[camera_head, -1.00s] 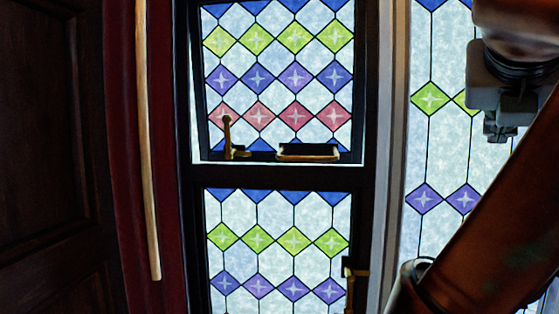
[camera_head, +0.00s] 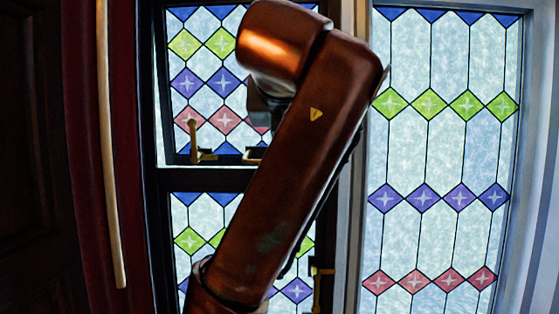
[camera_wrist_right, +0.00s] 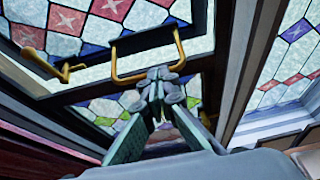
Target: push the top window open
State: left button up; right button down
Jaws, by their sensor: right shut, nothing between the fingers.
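The top window (camera_head: 200,80) is a dark-framed stained-glass sash with green, purple and red diamonds. A bright strip shows along its lower left edge, so it looks slightly ajar. A brass lever handle (camera_head: 195,145) sits at its lower left; it also shows in the wrist view (camera_wrist_right: 62,70). A brass bar handle (camera_wrist_right: 148,78) on the bottom rail is mostly hidden by my right arm in the head view. My left gripper is not in view.
A lower stained-glass window (camera_head: 188,215) with a brass latch (camera_head: 318,285) is below. A tall window (camera_head: 440,150) stands to the right.

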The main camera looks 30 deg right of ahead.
jog(key=p+x, duration=0.3)
jog(key=x, duration=1.2)
jog(key=shift+w+d+p, duration=0.1)
jog(key=shift+p, duration=0.2)
jog(key=shift+w+f, duration=0.15)
jog(key=shift+w, duration=0.1)
jog(key=shift+d, duration=0.15)
